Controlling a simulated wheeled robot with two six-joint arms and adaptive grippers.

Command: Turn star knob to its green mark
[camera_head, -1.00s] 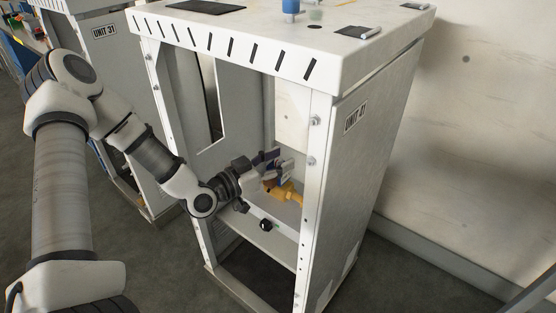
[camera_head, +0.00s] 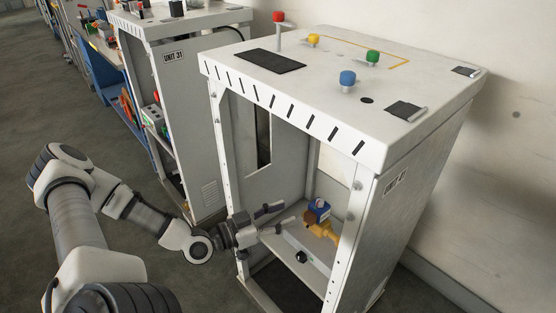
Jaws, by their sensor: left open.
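My left gripper (camera_head: 288,212) is at the open front of the UNIT 41 cabinet (camera_head: 310,100), with its two fingers spread and nothing between them. A yellow-orange fitting (camera_head: 322,230) with a blue block (camera_head: 318,209) on it sits inside, just right of the fingertips and apart from them. A small black knob (camera_head: 301,257) sits on a pale strip at the shelf's front, below the gripper. The knob's lobes and any green mark are too small to make out, so I cannot tell which piece is the star knob. My right gripper is not in view.
The cabinet's right front post (camera_head: 350,230) stands close to the fitting. Red, yellow, green and blue (camera_head: 347,78) knobs stand on its top. The UNIT 31 cabinet (camera_head: 185,100) is at the left, with floor between. A wall (camera_head: 515,170) is at the right.

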